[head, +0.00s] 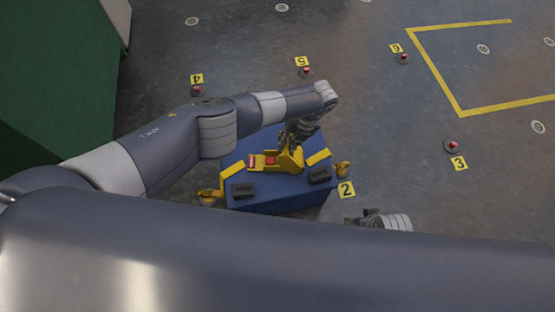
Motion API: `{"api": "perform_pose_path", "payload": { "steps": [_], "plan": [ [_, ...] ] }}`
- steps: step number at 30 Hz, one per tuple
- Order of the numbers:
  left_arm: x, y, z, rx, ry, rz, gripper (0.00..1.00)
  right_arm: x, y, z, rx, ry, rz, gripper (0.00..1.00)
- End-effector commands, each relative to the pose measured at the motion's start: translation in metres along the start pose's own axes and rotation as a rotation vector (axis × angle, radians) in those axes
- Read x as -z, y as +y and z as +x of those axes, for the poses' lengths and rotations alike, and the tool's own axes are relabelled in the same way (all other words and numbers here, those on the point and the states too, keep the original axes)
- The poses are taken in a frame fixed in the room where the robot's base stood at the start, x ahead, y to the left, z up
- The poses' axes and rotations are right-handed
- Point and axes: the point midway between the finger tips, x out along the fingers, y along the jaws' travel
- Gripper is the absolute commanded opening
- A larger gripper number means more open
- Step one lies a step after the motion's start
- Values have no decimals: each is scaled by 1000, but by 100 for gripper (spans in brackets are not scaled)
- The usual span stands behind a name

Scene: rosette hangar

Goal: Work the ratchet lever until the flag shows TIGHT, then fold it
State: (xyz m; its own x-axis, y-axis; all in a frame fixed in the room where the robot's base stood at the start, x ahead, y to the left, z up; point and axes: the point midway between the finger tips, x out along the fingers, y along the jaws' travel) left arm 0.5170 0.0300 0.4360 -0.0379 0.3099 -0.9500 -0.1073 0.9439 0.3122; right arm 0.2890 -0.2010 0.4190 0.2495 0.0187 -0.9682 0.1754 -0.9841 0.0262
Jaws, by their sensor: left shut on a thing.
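The yellow ratchet (285,162) sits on top of a blue case (275,198), with a yellow strap (236,169) running to each side. A small red flag (262,161) shows at the ratchet's left; its lettering is too small to read. My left gripper (297,138) comes down from above and behind the ratchet and is shut on the ratchet lever, which it partly hides. My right gripper (366,217) is at the lower right of the case, apart from it. My own arm hides part of it, so its jaws cannot be made out.
Strap ends reach floor anchors left (209,196) and right (342,169) of the case. Several numbered floor points with red tops stand around, such as the one by tag 3 (459,163). A green block (55,70) stands at the left. Yellow-lined floor (490,65) at right is clear.

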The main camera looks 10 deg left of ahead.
Motion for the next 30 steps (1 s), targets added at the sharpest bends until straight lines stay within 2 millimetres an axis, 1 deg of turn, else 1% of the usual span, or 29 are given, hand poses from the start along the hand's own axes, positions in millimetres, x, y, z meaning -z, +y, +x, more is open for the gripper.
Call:
{"api": "perform_pose_path", "payload": {
  "steps": [5,15,24,30],
  "plan": [
    [-1,-4,0,-16,-3,1,0,6,1,-17,-2,14,1,40],
    [-1,-10,-2,-57,-2,3,0,13,3,-64,-7,39,5,40],
    [0,-15,-5,-95,-3,1,0,11,5,-107,-11,61,7,40],
    [-1,-17,-6,-111,-2,2,0,43,1,-101,-6,192,2,40]
  ]
}}
